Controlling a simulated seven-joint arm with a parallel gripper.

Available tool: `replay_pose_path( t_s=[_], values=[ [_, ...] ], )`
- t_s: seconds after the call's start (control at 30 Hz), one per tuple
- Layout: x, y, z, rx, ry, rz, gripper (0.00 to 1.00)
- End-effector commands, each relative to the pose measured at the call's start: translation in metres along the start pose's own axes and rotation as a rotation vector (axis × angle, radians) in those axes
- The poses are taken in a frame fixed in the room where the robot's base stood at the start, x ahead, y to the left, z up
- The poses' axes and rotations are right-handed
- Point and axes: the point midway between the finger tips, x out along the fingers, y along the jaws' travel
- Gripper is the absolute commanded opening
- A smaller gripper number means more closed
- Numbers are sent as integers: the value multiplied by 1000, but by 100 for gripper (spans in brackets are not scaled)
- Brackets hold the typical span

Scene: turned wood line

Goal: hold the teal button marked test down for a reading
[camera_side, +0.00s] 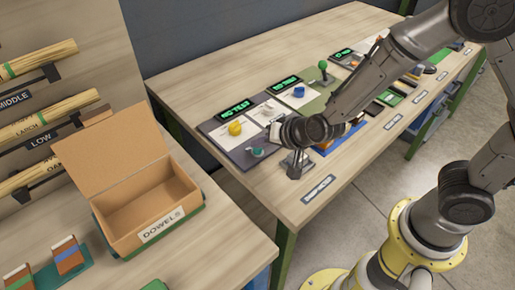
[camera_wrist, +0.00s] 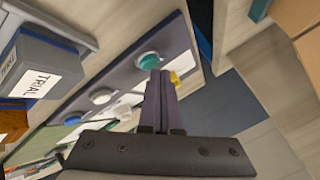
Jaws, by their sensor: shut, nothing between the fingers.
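The teal button (camera_side: 257,152) sits at the near corner of a dark panel (camera_side: 236,146) on the long table in the side view. It also shows in the wrist view as a teal round cap (camera_wrist: 148,60) on the dark panel (camera_wrist: 178,42). My gripper (camera_side: 294,172) is shut and empty, to the right of the button in the side view. In the wrist view its closed fingers (camera_wrist: 160,73) end just beside and below the teal cap. I cannot tell whether they touch it. The button's marking is not readable.
A yellow piece (camera_side: 235,129) and a dark display with green letters (camera_side: 238,108) are on the same panel. A blue piece (camera_side: 299,92) and a green knob (camera_side: 323,66) stand farther back. A box labelled TRIAL (camera_wrist: 42,52) shows in the wrist view. An open DOWELS box (camera_side: 153,205) stands left.

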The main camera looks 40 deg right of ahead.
Motion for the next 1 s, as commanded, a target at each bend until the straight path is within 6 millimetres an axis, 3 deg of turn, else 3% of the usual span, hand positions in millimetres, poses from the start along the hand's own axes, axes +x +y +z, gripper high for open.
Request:
replay_pose_path(
  t_s=[1.0],
  values=[
    [5,4,4,0,-1,1,0]
  ],
)
